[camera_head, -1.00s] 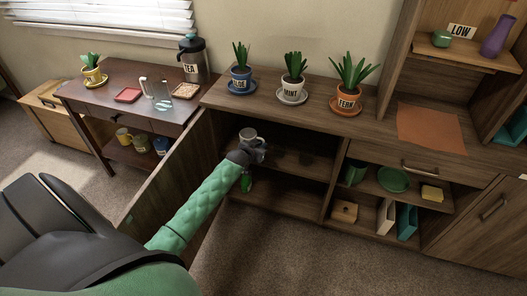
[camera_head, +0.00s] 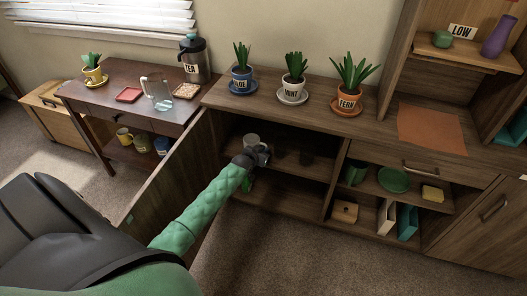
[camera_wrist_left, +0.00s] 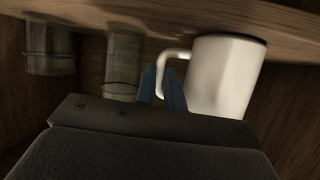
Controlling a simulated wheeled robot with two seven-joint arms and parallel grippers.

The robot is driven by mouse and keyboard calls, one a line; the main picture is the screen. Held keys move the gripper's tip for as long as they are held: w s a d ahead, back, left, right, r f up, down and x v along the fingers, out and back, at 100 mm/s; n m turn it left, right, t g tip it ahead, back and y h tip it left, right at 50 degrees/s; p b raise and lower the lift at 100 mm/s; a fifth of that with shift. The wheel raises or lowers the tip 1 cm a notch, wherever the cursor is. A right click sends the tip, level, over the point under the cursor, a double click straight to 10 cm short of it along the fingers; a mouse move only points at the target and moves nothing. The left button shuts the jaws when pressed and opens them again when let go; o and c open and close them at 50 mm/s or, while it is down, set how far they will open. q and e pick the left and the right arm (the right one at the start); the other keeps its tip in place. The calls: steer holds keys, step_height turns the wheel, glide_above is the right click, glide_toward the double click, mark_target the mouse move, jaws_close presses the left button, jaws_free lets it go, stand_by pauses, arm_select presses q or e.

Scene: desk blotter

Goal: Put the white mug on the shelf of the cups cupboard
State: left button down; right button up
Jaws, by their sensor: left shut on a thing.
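The white mug (camera_head: 252,140) is inside the open lower cupboard, at the left end of its middle shelf (camera_head: 293,170). My left gripper (camera_head: 262,152) reaches into the opening beside it. In the left wrist view, the blue fingers (camera_wrist_left: 163,88) are shut on the handle of the mug (camera_wrist_left: 224,76). One end of the mug is close to the wooden board (camera_wrist_left: 150,18) there; I cannot tell whether they touch. The gripper's dark body hides the mug's other end. My right gripper is not in view.
Two glass jars (camera_wrist_left: 50,48) (camera_wrist_left: 123,62) are in the same compartment, apart from the mug. The open cupboard door (camera_head: 170,170) stands left of my arm. Potted plants (camera_head: 294,80) stand on top. A side table (camera_head: 140,110) is at the left.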

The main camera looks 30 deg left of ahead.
arm_select(q)
steer(key=c, duration=1.5)
jaws_free()
steer(key=shift+f, duration=0.1)
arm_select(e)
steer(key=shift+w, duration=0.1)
arm_select(q)
steer(key=shift+a+v, duration=0.35)
steer(key=shift+v, duration=5.7)
steer(key=s+d+f+m+g+h, duration=0.15)
steer(key=s+d+f, duration=0.35)
steer(key=s+d, duration=0.5)
steer(key=s+d+f+g+h, duration=0.1)
steer(key=s+d+f+g, duration=0.2)
steer(key=s+d+f, duration=0.7)
steer(key=s+d+r+g+h, duration=0.1)
steer(key=s+d+r, duration=0.1)
steer(key=s+d, duration=0.5)
steer(key=s+d+r+m+g+h, duration=0.1)
steer(key=s+d+r+g, duration=0.1)
steer(key=s+d, duration=0.6)
steer(key=d, duration=0.7)
steer(key=shift+d+r, duration=0.35)
steer(key=shift+r, duration=0.05)
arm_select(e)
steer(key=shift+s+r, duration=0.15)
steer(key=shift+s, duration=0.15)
